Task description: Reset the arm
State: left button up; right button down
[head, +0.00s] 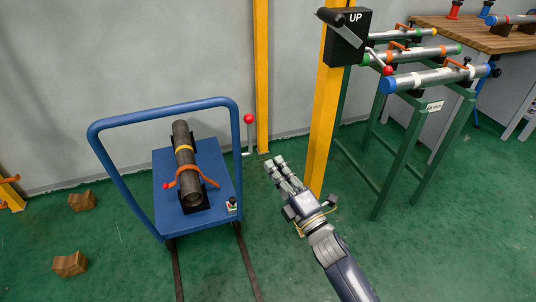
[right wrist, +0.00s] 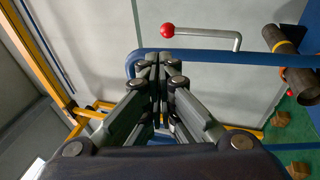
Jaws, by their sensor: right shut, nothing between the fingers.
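My right arm comes in from the lower right of the head view. Its gripper (head: 279,163) is shut and empty, in the air in front of the yellow post and to the right of the blue cart. In the right wrist view the closed fingers (right wrist: 158,62) point away from the camera, with nothing between them. A lever with a red knob (right wrist: 167,30) shows just beyond them. In the head view this red knob (head: 249,119) stands beside the cart handle, apart from the fingers. My left gripper is not in view.
A blue cart (head: 166,215) carries a dark pipe (head: 183,150) with an orange strap. A yellow post (head: 326,125) holds a black box marked UP (head: 347,48). A green rack (head: 394,150) bears several pipes. Wooden blocks (head: 70,264) lie on the left floor.

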jog(key=s+d+f+m+g+h, duration=0.3)
jog(key=s+d+f+m, duration=0.15)
jog(key=f, duration=0.65)
jog(key=s+d+f+m+g+h, duration=0.35)
jog(key=s+f+m, duration=0.2)
jog(key=f, duration=0.55)
jog(key=s+d+f+m+g+h, duration=0.2)
jog(key=s+d+f+m+h, duration=0.25)
jog(key=f, duration=0.65)
jog(key=s+d+f+m+g, duration=0.2)
jog(key=s+f+m+g, duration=0.3)
jog(key=s, duration=0.6)
jog(key=s+d+f+m+g, duration=0.2)
jog(key=s+f+m+g, duration=0.1)
jog(key=s+f, duration=0.55)
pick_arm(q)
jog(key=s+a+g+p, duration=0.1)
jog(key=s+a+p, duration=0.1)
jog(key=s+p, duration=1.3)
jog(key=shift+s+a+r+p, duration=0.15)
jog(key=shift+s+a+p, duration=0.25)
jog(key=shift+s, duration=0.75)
pick_arm(e)
jog(key=s+d+r+g, duration=0.1)
jog(key=s+d, duration=0.2)
jog(key=s, duration=1.5)
jog(key=shift+r, duration=0.4)
